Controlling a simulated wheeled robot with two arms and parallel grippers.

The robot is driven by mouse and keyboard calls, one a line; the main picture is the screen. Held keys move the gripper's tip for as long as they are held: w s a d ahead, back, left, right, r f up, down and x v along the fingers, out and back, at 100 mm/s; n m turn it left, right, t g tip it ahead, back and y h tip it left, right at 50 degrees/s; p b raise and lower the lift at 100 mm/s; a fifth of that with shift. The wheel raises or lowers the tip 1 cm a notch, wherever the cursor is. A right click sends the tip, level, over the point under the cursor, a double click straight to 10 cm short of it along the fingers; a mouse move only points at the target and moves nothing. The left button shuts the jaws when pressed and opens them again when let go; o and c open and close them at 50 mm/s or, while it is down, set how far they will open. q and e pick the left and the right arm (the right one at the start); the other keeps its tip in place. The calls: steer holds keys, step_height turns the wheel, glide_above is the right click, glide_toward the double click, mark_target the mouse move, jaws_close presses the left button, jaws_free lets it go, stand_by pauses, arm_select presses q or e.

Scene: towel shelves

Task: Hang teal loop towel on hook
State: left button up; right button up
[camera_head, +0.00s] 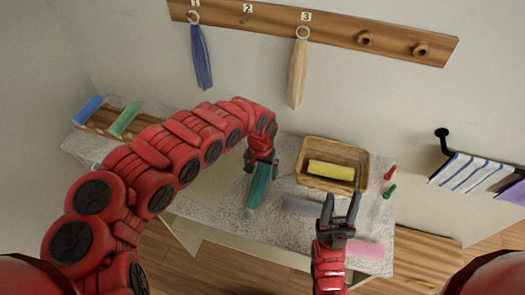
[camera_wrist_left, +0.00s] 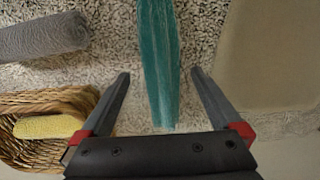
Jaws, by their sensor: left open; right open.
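The teal loop towel (camera_head: 259,187) lies on the speckled table top, just below my left gripper (camera_head: 261,166). In the left wrist view the teal towel (camera_wrist_left: 158,50) runs lengthwise between the open fingers of my left gripper (camera_wrist_left: 160,73), with a gap on both sides. Its loop cannot be made out. The wooden hook rail (camera_head: 340,33) is on the wall, with labels 1, 2 and 3. A blue towel (camera_head: 201,58) hangs under 1 and a cream towel (camera_head: 297,75) under 3. No towel hangs under label 2 (camera_head: 247,8). My right gripper (camera_head: 342,196) is open and empty over the table front.
A wicker basket (camera_head: 304,172) with a yellow rolled towel (camera_head: 331,171) stands right of the teal towel. A grey rolled towel (camera_head: 300,205) and a pink one (camera_head: 360,248) lie near the front. A wooden tray (camera_head: 100,121) is at left. A black wall bar (camera_head: 441,140) holds striped towels at right.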

arm_select(q)
step_height(320, 180, up, 8)
steer(key=b, duration=0.2)
step_height(320, 180, up, 7)
steer(key=p, duration=0.6)
glide_above(262, 176)
steer(key=shift+s+d+f, duration=0.1)
steer(key=shift+f, duration=0.1)
